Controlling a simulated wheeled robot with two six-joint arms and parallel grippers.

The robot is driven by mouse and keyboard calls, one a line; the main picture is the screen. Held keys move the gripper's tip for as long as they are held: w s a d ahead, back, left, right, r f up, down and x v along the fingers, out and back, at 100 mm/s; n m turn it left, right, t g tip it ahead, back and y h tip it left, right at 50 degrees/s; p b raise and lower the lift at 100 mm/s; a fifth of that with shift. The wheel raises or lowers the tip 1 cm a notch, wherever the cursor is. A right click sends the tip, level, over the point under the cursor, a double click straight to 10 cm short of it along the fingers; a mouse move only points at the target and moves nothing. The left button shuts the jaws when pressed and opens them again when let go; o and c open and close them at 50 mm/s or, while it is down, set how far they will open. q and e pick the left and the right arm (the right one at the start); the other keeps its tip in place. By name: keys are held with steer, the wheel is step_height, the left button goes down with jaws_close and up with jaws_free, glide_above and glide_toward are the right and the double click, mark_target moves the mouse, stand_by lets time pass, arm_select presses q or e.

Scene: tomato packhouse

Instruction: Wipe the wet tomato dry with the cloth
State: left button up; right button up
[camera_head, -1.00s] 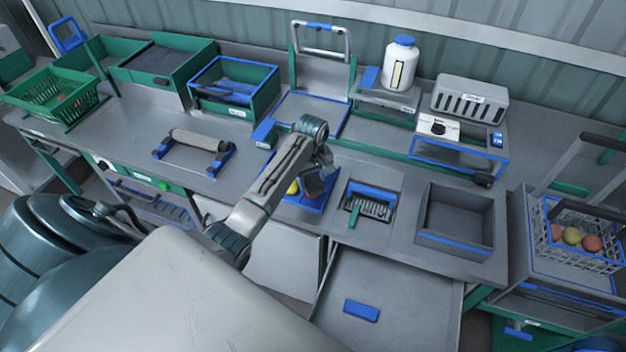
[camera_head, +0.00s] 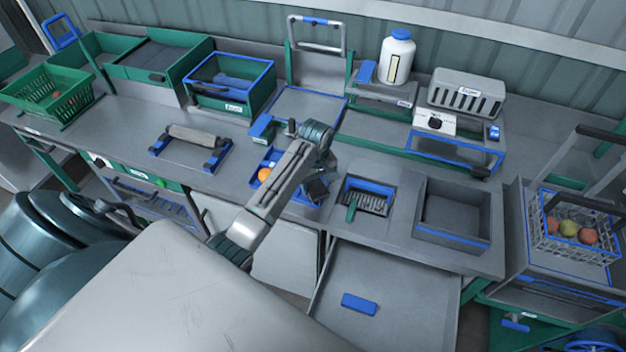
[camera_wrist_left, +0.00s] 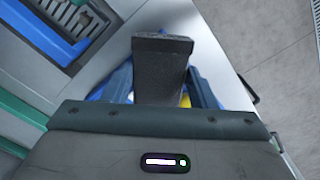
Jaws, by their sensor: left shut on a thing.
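My left gripper (camera_head: 320,190) is over the right part of a small blue tray (camera_head: 270,157) on the bench. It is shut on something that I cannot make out. An orange, round tomato (camera_head: 264,174) shows in the tray, left of my arm. In the left wrist view, a dark grey block at my gripper (camera_wrist_left: 162,70) stands in front of the blue tray (camera_wrist_left: 121,82). A small yellow patch (camera_wrist_left: 186,100) shows beside it. I cannot identify the cloth, or tell whether any tomato is wet. My right gripper is not in view.
A recess with a grate (camera_head: 368,200) and an open grey bin (camera_head: 455,217) lie right of the tray. A roller stand (camera_head: 192,134) is to the left. A wire basket (camera_head: 548,245) of tomatoes stands far right. The bench between roller and tray is clear.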

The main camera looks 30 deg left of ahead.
arm_select(q)
steer(key=shift+s+d+f, duration=0.1)
steer(key=shift+s+d, duration=0.05)
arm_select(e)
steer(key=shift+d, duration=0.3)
arm_select(q)
steer(key=shift+w+a, duration=0.3)
steer(key=shift+a, duration=0.15)
steer(key=shift+w+a+f, duration=0.1)
steer(key=shift+w+a, duration=0.45)
steer(key=shift+a, duration=0.25)
steer(key=shift+w+a, duration=0.1)
steer(key=shift+a, duration=0.2)
steer(key=shift+w+a, duration=0.25)
steer(key=shift+a, duration=0.15)
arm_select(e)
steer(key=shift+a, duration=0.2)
